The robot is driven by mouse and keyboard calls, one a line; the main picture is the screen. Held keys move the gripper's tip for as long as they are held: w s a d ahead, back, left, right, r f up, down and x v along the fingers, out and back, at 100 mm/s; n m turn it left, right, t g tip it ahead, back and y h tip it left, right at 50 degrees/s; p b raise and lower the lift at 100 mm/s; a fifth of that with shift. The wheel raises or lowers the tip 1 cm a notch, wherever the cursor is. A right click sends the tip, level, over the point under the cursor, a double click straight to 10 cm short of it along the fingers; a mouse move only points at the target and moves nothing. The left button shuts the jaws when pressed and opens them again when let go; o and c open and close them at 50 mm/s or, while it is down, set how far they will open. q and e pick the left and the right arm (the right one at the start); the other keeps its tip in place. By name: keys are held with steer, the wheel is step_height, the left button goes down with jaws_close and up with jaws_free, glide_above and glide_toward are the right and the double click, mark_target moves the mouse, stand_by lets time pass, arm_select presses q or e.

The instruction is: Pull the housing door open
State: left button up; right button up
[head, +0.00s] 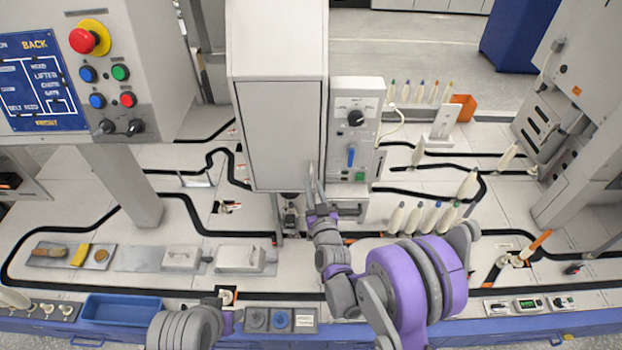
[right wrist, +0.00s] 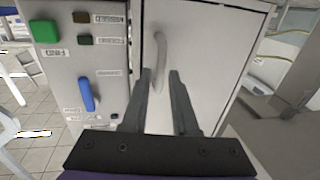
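The housing (head: 278,40) is a tall light grey cabinet at the top middle of the head view. Its door (head: 283,135) is a flat panel that looks closed; it also fills the middle of the right wrist view (right wrist: 215,60). A curved grey handle (right wrist: 161,50) stands on the door near its left edge in that view. My right gripper (head: 316,180) is at the door's lower right in the head view. In the right wrist view its fingers (right wrist: 162,82) are apart, with the handle's lower end between them. Contact cannot be told.
A control box (head: 357,95) with a dial and blue lever stands right beside the housing. A blue tray (head: 122,307) lies at the front left. A button panel (head: 100,80) hangs at the upper left.

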mark_target(312, 181)
steer(key=shift+w+a, duration=0.2)
steer(key=shift+w, duration=0.75)
steer(key=shift+w+a, duration=0.15)
steer(key=shift+w, duration=0.75)
jaws_close()
